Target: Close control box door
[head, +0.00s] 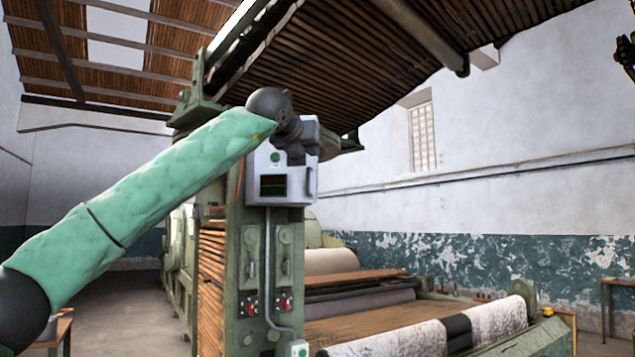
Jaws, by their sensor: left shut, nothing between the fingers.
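The control box (256,160) is a pale grey box high on the green machine column. Its front has a green round button and a dark rectangular opening. A pale panel at its right side (311,180) may be the door; I cannot tell its exact angle. My left arm reaches up from the lower left, and my left gripper (296,152) is at the upper part of the box, in front of it. It is shut and empty. The wrist and gripper hide the box's upper part, and contact is unclear. My right gripper cannot be made out.
The green column (262,290) carries red switches and a conduit below the box. Rollers with cloth (400,338) extend to the lower right. A dark object (625,50) is cut off at the upper right edge. Open floor (120,310) lies at the left.

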